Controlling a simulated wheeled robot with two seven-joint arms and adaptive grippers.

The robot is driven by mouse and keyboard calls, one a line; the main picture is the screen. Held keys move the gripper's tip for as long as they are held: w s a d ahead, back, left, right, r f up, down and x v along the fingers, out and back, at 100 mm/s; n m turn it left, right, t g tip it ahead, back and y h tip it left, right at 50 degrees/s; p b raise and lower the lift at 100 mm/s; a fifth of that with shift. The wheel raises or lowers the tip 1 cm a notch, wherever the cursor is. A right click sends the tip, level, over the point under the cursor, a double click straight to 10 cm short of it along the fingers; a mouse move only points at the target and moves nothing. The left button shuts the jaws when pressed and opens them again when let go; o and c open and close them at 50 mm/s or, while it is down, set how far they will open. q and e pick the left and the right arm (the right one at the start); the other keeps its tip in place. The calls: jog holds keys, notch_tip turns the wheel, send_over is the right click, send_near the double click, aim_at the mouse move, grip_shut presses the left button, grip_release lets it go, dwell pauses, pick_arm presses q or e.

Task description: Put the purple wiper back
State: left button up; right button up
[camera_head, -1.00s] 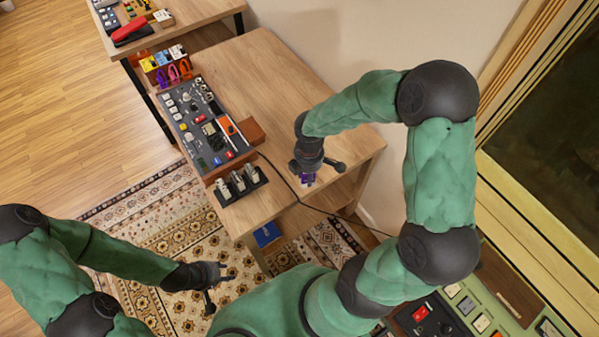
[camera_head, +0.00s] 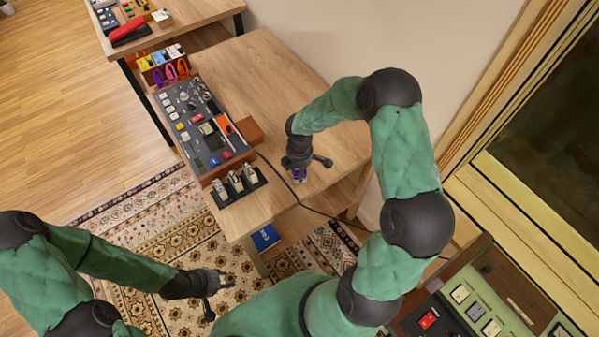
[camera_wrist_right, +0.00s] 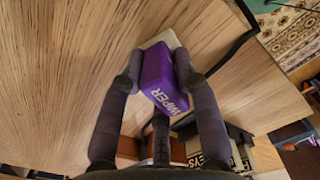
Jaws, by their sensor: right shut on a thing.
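The purple wiper (camera_wrist_right: 160,82) is a block with "WIPER" in white letters and a cream part at its far end. My right gripper (camera_wrist_right: 158,66) is shut on it, with a finger on each side. In the head view only a small purple bit of the wiper (camera_head: 299,176) shows below my right gripper (camera_head: 299,168), over the bare right part of the wooden table (camera_head: 265,85). I cannot tell whether the wiper touches the tabletop. My left gripper (camera_head: 215,290) is open and empty above the patterned rug.
A dark panel of controls (camera_head: 190,112) lies along the table's left side, with a brown block (camera_head: 249,131) beside it. A rack of colourful items (camera_head: 163,65) stands behind. A black holder (camera_head: 239,185) sits at the front. A black cable crosses the front edge.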

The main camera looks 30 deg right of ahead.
jog(key=shift+f, duration=0.1)
jog(key=o, duration=1)
notch_tip(320, 180, up, 12)
jog(key=p, duration=0.4)
dwell(0.3)
